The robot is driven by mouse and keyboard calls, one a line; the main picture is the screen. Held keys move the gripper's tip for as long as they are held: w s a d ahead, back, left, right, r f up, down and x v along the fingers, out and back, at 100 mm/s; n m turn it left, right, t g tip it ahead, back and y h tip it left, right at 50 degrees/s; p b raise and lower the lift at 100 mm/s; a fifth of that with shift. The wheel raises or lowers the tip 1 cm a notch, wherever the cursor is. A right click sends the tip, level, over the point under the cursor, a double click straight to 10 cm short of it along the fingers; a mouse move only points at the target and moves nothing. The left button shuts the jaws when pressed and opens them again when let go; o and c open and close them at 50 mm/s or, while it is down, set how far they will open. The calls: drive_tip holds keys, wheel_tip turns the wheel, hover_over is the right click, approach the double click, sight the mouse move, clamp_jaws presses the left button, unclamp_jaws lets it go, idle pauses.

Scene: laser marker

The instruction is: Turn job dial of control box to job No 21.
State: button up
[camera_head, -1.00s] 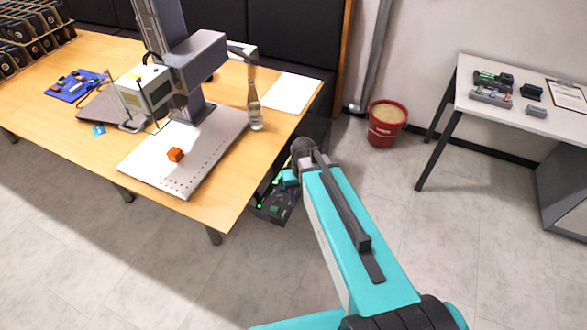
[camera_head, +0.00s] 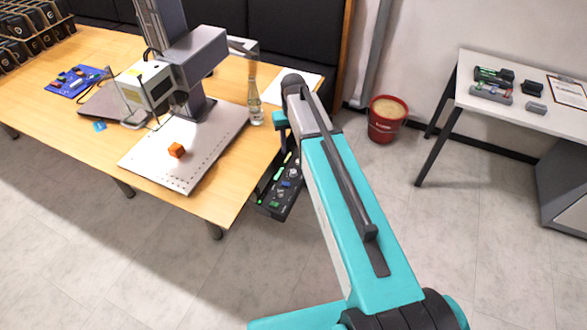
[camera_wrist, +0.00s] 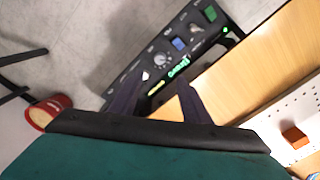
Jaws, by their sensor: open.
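The dark control box (camera_head: 278,196) hangs at the right side of the wooden table in the head view, partly hidden by my arm. In the wrist view the control box (camera_wrist: 140,82) runs diagonally, with a round knob (camera_wrist: 160,60), a blue button (camera_wrist: 180,43), a green button (camera_wrist: 211,13) and a lit green display (camera_wrist: 179,67). The number shown is too small to read. My gripper (camera_wrist: 157,97) is open and empty, its two dark fingers pointing toward the box from below. The knob appears beyond the fingertips, apart from them. In the head view my arm hides the fingers.
The wooden table (camera_head: 215,205) borders the box. On it are a glass bottle (camera_head: 255,108), a laser marker (camera_head: 185,60), and an orange block (camera_head: 176,150) on a white perforated plate (camera_head: 150,168). A red bucket (camera_head: 386,122) stands on the floor to the right.

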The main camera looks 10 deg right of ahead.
sight(293, 171)
drive_tip(key=shift+f, duration=0.2)
drive_tip(key=shift+f+p, duration=2.25)
drive_tip(key=shift+f, duration=4.5)
drive_tip(key=c, duration=1)
